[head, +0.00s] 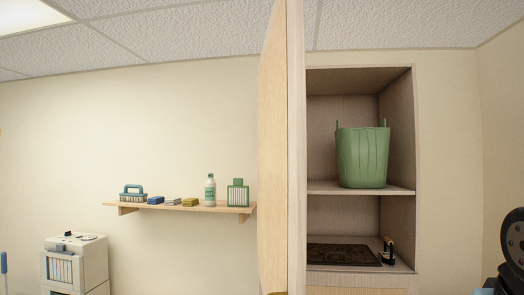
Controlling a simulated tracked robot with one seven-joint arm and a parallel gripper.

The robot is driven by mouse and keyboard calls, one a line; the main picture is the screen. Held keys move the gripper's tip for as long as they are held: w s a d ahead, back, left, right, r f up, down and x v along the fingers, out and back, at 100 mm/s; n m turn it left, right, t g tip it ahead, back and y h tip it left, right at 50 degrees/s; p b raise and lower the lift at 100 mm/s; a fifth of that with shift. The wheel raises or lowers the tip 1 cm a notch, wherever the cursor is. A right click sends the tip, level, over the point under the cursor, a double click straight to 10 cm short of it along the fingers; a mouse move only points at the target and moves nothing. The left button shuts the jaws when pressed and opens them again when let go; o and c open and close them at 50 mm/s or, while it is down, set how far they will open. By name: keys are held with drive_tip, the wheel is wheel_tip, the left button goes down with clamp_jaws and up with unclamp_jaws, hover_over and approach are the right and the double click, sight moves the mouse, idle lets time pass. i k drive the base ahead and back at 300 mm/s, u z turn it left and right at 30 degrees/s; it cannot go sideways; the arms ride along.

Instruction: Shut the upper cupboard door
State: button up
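The upper cupboard (411,130) stands right of the middle in the head view. Its pale wooden door (275,150) is wide open, swung out toward me and seen nearly edge-on. A bit of a brass-coloured part (277,293) shows at the door's bottom edge, cut off by the frame. Inside, a green basket (362,157) stands on the middle shelf. A dark flat mat or tray and a small black and gold item (388,251) are on the compartment floor below. My gripper is not in view; a dark part of my arm shows at the lower right edge.
A wall shelf (182,207) left of the door holds a brush, several small blocks, a white-green bottle (210,190) and a green item. A white machine (75,262) stands at the lower left. The right wall is close to the cupboard.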

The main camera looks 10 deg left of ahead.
sight(283, 168)
drive_tip(key=k, duration=1.4)
drive_tip(key=u, duration=0.65)
drive_tip(key=i, duration=1.5)
drive_tip(key=k, duration=0.5)
drive_tip(key=u, duration=0.15)
drive_tip(key=i, duration=0.2)
drive_tip(key=z, duration=0.05)
